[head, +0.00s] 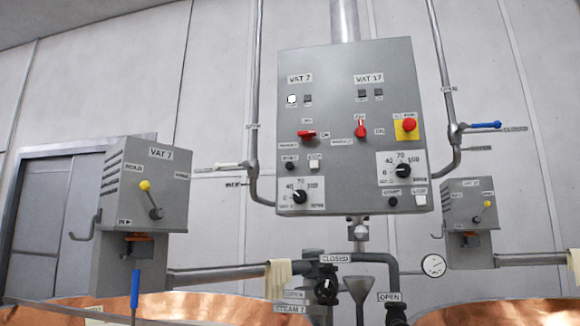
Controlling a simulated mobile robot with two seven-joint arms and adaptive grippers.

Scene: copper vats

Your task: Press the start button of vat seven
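A grey control panel (346,125) hangs on the wall ahead. Its left half carries the label VAT 7 (300,78) and its right half VAT 17 (369,78). On the VAT 7 side a black round button (290,166) and a white square button (314,164) sit side by side; the small labels above them are too blurred to read surely. Above them is a red switch handle (307,134), turned sideways, and below them a black dial (299,197). A small white lamp (291,99) looks lit under the VAT 7 label. Neither gripper is in view.
A red button on yellow (409,125) and similar black and white buttons (393,202) belong to the right half. A grey VAT 7 box (147,190) with a yellow-knobbed lever stands at left. Copper rims (205,305), pipes and a cloth (277,279) lie below the panel.

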